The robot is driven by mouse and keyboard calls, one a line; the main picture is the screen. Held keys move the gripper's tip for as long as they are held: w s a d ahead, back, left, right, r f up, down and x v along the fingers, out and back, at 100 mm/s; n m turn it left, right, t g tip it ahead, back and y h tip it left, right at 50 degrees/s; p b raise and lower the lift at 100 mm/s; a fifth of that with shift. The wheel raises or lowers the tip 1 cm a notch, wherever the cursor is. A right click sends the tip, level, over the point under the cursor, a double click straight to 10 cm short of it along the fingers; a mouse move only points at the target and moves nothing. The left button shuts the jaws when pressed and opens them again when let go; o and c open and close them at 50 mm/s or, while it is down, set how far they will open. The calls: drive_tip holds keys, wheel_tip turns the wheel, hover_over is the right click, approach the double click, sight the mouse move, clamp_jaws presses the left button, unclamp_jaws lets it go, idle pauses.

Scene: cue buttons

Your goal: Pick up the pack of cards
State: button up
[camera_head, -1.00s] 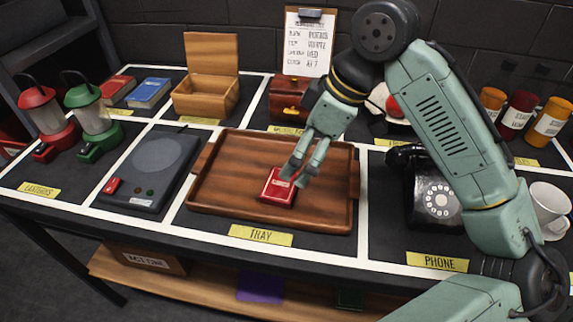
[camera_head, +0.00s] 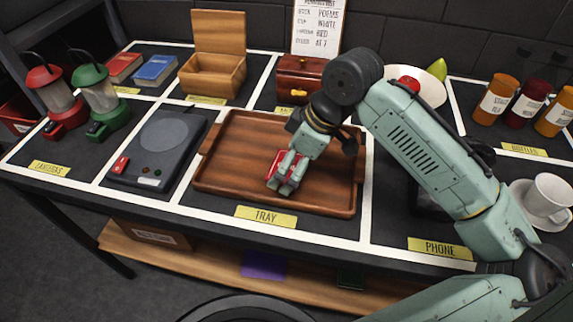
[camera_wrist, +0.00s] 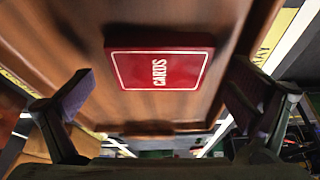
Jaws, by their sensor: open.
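The red pack of cards (camera_head: 283,162) lies flat in the brown wooden tray (camera_head: 224,186), near the tray's middle. In the wrist view the pack (camera_wrist: 158,70) shows its "CARDS" label and white border, ahead of and between my two spread fingers. My gripper (camera_head: 284,188) is over the pack in the head view and covers part of it. In the wrist view my gripper (camera_wrist: 160,100) is open, with a finger to each side and nothing between the pads. I cannot tell the exact height of the fingertips above the pack.
The tray's raised rim surrounds the pack. A scale-like device (camera_head: 160,145) stands left of the tray. A black phone is mostly hidden behind my arm on the right. A wooden box (camera_head: 212,78) and a small red-brown chest (camera_head: 300,80) stand behind.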

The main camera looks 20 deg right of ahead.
drive_tip(key=shift+w+f, duration=0.1)
drive_tip(key=shift+f, duration=0.2)
drive_tip(key=shift+c, duration=0.4)
drive_tip(key=c, duration=1.2)
